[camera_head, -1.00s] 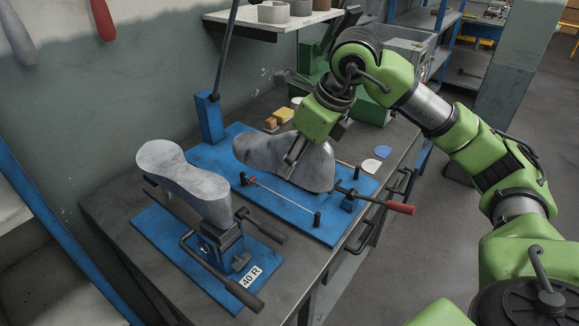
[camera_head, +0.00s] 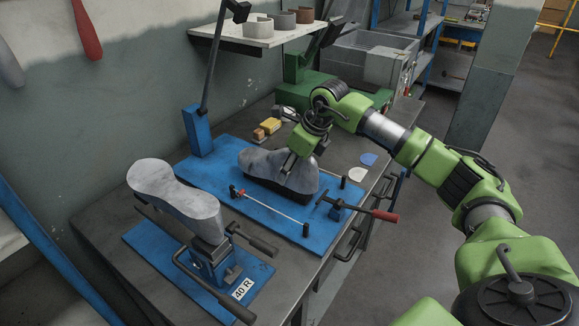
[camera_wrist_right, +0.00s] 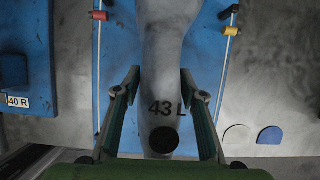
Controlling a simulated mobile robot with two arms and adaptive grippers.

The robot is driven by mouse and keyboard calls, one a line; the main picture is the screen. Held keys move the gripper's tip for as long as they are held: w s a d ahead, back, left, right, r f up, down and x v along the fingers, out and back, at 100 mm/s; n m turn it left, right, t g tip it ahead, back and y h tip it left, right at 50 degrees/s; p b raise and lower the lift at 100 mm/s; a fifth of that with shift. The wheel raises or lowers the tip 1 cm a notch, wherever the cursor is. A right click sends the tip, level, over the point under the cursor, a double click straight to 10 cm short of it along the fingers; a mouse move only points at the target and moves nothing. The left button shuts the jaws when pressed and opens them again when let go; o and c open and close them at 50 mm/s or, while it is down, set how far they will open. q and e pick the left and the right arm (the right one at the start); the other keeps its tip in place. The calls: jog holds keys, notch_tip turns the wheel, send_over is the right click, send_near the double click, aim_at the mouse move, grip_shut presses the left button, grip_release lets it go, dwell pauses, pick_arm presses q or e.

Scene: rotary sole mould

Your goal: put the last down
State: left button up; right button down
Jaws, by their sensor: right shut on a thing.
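A grey last (camera_head: 262,164) lies roughly level over the blue base plate (camera_head: 230,205) on the bench. My right gripper (camera_head: 290,165) comes from above and is shut on it near its right end. In the right wrist view the last (camera_wrist_right: 162,60) is marked 43 L and sits between the two fingers (camera_wrist_right: 160,98). A dark band shows under the last; whether it rests on the plate or hovers just above I cannot tell. My left gripper is not in view.
A second grey last (camera_head: 178,200) stands on a blue stand labelled 40 R (camera_head: 242,289) at the left. Thin rods (camera_head: 270,210) and a red-handled clamp (camera_head: 385,216) edge the plate. A blue post (camera_head: 198,130), yellow block (camera_head: 271,126) and flat discs (camera_head: 358,174) are nearby.

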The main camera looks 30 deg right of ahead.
jog(key=shift+w+f, duration=0.2)
jog(key=shift+f, duration=1.25)
jog(key=c, duration=1.3)
grip_release()
jog(key=shift+s+f, duration=0.2)
jog(key=shift+r, duration=0.1)
jog(key=b+v, duration=0.1)
jog(key=v, duration=1.1)
